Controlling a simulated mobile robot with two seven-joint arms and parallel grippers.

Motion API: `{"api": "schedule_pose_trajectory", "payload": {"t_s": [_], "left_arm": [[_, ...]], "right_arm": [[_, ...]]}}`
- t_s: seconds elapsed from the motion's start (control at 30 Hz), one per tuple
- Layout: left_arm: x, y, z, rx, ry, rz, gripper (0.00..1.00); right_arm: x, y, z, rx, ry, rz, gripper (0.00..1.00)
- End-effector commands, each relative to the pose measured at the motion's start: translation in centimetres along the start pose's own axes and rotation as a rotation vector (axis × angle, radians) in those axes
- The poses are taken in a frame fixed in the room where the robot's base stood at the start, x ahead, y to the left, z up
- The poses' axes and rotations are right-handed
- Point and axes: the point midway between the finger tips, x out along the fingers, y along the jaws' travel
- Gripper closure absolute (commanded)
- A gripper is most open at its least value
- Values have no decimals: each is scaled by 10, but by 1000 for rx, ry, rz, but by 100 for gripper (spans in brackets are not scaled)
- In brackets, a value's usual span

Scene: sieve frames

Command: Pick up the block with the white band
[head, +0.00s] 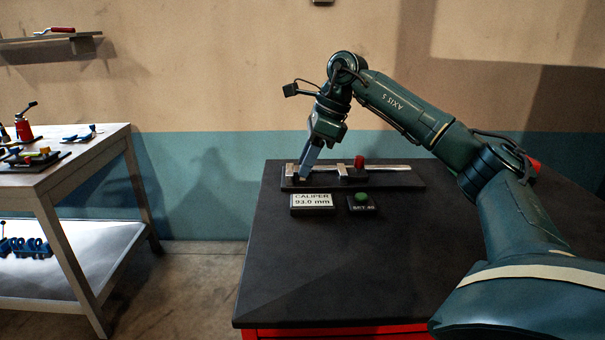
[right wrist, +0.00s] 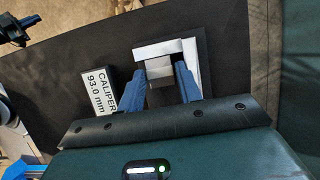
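My right gripper (head: 306,174) reaches down to the left end of a caliper rig (head: 400,181) on the dark table. In the right wrist view its two blue fingers (right wrist: 160,76) stand on either side of a small grey block (right wrist: 160,74), with the tips close to its sides. I cannot tell whether they press on it. A white bar and a pale strip lie just beyond the block. I cannot make out a white band on it. My left gripper is not in view.
A caliper display (head: 312,201) reads 93.0 mm. Next to it is a green button (head: 361,197) marked SET 40. A red knob (head: 359,162) sits on the rig. The table's front (head: 340,280) is clear. A side table (head: 75,165) with tools stands at left.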

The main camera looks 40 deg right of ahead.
Motion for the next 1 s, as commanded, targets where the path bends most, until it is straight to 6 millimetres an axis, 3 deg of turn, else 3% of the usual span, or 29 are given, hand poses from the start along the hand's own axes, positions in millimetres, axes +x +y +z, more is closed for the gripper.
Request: {"api": "schedule_pose_trajectory", "payload": {"t_s": [0.33,0.73,1.0], "left_arm": [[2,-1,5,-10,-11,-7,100],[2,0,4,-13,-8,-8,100],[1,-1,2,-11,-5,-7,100]], "right_arm": [[9,0,0,1,-1,-1,66],[9,0,0,0,-1,-1,99],[6,0,1,0,-3,-3,100]]}}
